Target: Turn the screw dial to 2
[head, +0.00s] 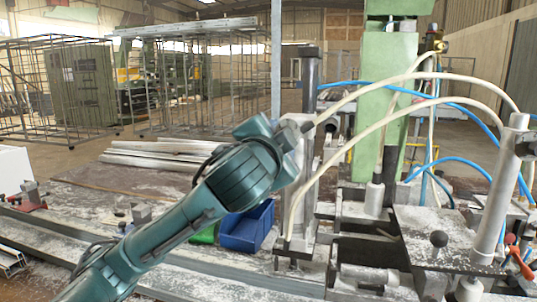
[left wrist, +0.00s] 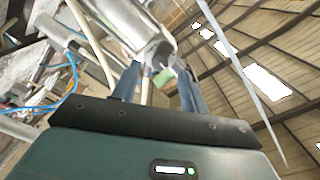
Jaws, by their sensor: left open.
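My left arm comes in from the lower left in the head view. Its gripper (head: 300,123) is at the upper part of an upright metal cylinder on the clamp bench, and my wrist hides part of it. In the left wrist view the gripper (left wrist: 158,68) is open, with its two blue-grey fingers apart. A rounded metal cylinder (left wrist: 145,38) shows between and beyond the fingertips; I cannot tell whether they touch it. A small green patch shows between the fingers. I cannot make out the screw dial or any number on it. My right gripper is in neither view.
Cream hoses (head: 385,122) and blue hoses (head: 455,100) loop right of my left gripper. A green machine column (head: 383,100) stands behind. A blue bin (head: 246,228) sits below my forearm. A black ball knob (head: 438,239) and another upright cylinder (head: 500,195) are at the right.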

